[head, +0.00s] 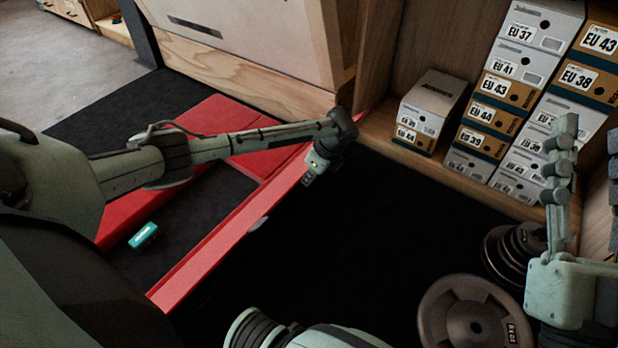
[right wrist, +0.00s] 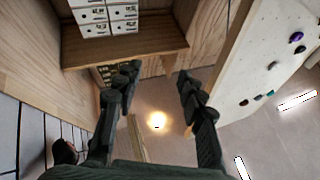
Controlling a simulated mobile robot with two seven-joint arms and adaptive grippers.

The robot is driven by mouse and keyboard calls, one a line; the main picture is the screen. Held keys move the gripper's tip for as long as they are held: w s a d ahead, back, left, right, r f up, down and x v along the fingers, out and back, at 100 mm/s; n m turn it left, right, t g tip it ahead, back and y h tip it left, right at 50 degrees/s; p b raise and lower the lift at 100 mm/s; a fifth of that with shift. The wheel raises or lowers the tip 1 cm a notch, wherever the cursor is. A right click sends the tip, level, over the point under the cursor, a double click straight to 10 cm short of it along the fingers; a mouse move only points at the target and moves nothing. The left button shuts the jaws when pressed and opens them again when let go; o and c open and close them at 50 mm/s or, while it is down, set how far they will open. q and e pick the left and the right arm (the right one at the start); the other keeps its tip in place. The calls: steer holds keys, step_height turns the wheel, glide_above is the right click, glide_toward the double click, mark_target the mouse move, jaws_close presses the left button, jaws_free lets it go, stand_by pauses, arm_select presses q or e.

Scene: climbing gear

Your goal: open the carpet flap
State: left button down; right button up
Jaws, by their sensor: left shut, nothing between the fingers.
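The carpet flap is hard to single out. Black carpeted matting (head: 350,230) with a raised red edge strip (head: 215,250) covers the floor in the head view. A small pale tab (head: 258,224) shows beside the strip. My left gripper (head: 309,181) is shut and empty, pointing down at the strip's upper end; I cannot tell whether it touches. My left forearm hides part of the red pads behind. My right gripper (head: 590,140) is raised at the right, away from the mat. In the right wrist view it is open, with nothing between its fingers (right wrist: 160,88).
Weight plates (head: 470,318) lie at the lower right. Shoe boxes (head: 490,110) stand stacked on a wooden shelf (head: 412,156) at the back right. A teal object (head: 143,236) lies on the black area left of the strip. The black matting in the middle is clear.

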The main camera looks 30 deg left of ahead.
arm_select(q)
steer(key=shift+r, duration=0.1)
